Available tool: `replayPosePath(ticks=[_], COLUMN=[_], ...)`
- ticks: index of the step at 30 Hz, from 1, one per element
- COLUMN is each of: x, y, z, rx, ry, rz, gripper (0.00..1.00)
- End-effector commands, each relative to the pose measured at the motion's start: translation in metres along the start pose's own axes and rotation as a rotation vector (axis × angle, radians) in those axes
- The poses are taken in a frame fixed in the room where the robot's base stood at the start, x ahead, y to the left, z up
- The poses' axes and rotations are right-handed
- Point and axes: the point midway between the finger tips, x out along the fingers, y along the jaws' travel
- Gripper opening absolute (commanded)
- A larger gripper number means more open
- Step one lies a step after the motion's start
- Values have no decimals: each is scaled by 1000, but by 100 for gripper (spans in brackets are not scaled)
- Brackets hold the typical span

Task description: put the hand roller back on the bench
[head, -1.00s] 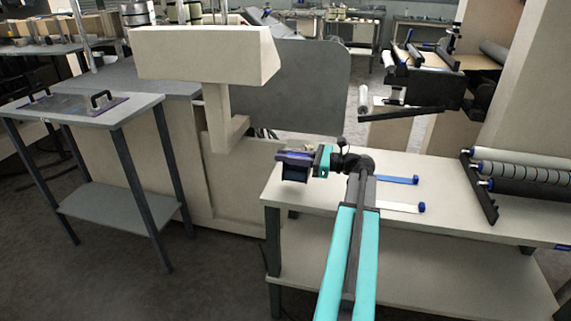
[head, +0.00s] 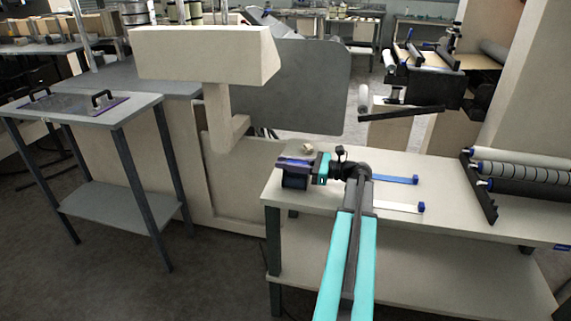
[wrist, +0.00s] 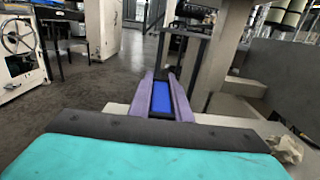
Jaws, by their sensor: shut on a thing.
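My gripper (head: 297,163) is over the left end of the pale bench (head: 345,232), pointing left. Its purple fingers are shut on a blue and dark thing, taken to be the hand roller (head: 294,181), which hangs below the fingers in the head view. In the wrist view, its blue face (wrist: 161,97) shows between the two purple fingers (wrist: 163,92). The roller is at or just above the bench's left end; I cannot tell whether it touches the top. The fingers hide part of it.
A rack of rollers (head: 520,175) fills the bench's right side. A beige machine post (head: 225,125) stands to the left.

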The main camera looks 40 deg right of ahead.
Motion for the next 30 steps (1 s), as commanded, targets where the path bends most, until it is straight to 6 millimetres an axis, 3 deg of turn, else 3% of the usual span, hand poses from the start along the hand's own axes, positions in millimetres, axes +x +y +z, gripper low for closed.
replayPosePath(ticks=[30], x=[0], y=[0], z=[-13], rx=[0], ry=[3], rz=[0], gripper=[0])
